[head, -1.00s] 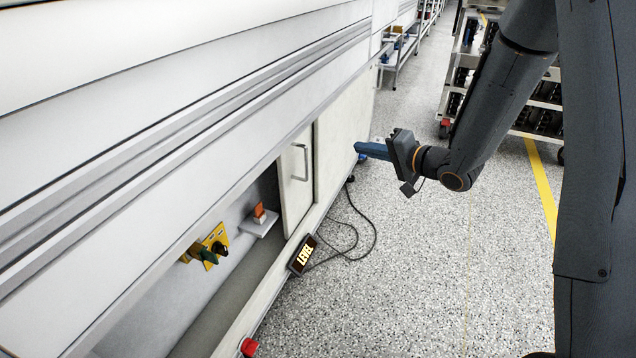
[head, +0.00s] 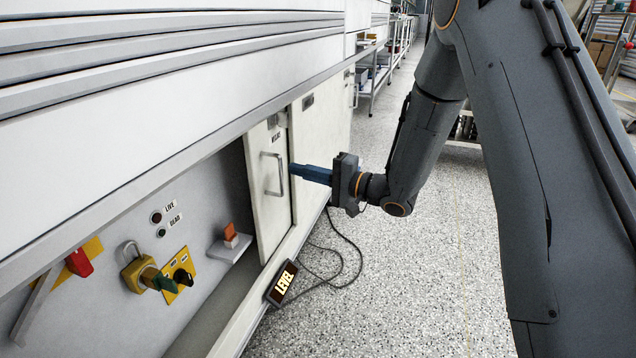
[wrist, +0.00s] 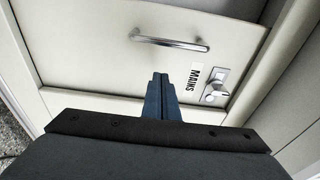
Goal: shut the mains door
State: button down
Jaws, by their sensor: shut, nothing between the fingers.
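The mains door (head: 268,190) is a cream panel with a silver bar handle, at the right side of an open bay in the cabinet front. In the wrist view the mains door (wrist: 120,50) shows its handle (wrist: 168,42), a MAINS label (wrist: 193,78) and a silver latch (wrist: 215,86). My gripper (head: 293,170) has its blue fingers together and empty, close to the door's right part beside the handle. In the wrist view my gripper (wrist: 160,80) points at the door below the handle. Whether the fingertips touch the door I cannot tell.
The open bay holds a padlock (head: 138,272), a yellow plate with a dark knob (head: 182,275), an orange block on a shelf (head: 230,235) and LIVE and DEAD lamps. Clear floor (head: 400,290) lies right.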

jog(key=shift+s+a+b, duration=0.45)
jog(key=shift+s+b, duration=0.1)
jog(key=shift+s, duration=0.3)
jog(key=shift+s+a+b, duration=0.4)
jog(key=shift+s+b, duration=0.15)
jog(key=shift+s, duration=0.3)
